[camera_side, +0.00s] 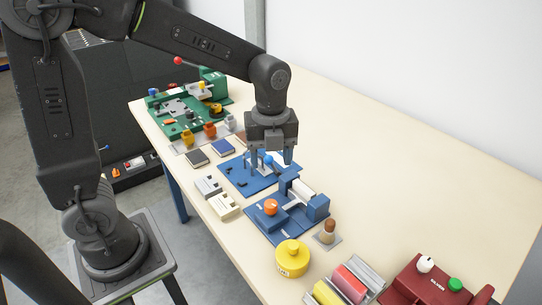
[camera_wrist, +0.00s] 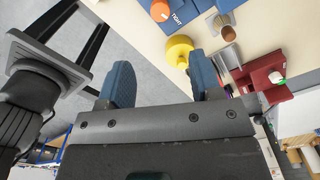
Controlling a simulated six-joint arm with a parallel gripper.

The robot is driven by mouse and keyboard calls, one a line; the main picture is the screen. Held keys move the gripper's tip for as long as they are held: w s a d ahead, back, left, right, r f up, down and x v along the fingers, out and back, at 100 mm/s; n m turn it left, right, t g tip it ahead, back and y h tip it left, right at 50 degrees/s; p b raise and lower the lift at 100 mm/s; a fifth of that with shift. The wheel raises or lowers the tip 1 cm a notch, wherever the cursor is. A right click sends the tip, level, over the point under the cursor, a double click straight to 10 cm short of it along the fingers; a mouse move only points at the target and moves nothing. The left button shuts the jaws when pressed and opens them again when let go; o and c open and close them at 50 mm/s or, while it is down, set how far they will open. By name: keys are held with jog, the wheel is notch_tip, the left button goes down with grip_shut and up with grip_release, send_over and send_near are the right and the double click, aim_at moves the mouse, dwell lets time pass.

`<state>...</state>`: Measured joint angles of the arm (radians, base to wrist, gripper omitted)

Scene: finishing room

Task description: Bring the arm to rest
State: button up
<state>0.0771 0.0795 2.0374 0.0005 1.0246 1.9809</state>
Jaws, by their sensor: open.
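My gripper (camera_side: 272,158) points down over the middle of the work table, above a blue plate (camera_side: 236,180) with small dark parts and a blue knob. Its blue fingers stand apart. In the wrist view my gripper (camera_wrist: 160,85) is open, with nothing between the fingers and grey floor behind the gap. From the side view I cannot tell how high the fingertips are above the plate. The fingers and the gripper body hide part of what is behind them.
A blue fixture with an orange knob (camera_side: 270,207), a yellow pot (camera_side: 291,258), a wood-topped brush (camera_side: 328,232), coloured rolls (camera_side: 349,284) and a red machine (camera_side: 430,283) stand towards the front. A green station (camera_side: 187,112) is at the back. The table's right side (camera_side: 400,180) is clear.

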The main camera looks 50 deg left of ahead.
jog(key=s+a+r+n+t, duration=0.1)
jog(key=s+r+n+t, duration=0.1)
jog(key=s+n, duration=0.4)
jog(key=s+a+r+n+t, duration=0.1)
jog(key=s+r+n+t, duration=0.2)
jog(key=n, duration=1.4)
jog(key=s+r, duration=0.2)
jog(key=s, duration=0.2)
jog(key=shift+s+a+n+t, duration=0.2)
jog(key=shift+a+n+t, duration=0.1)
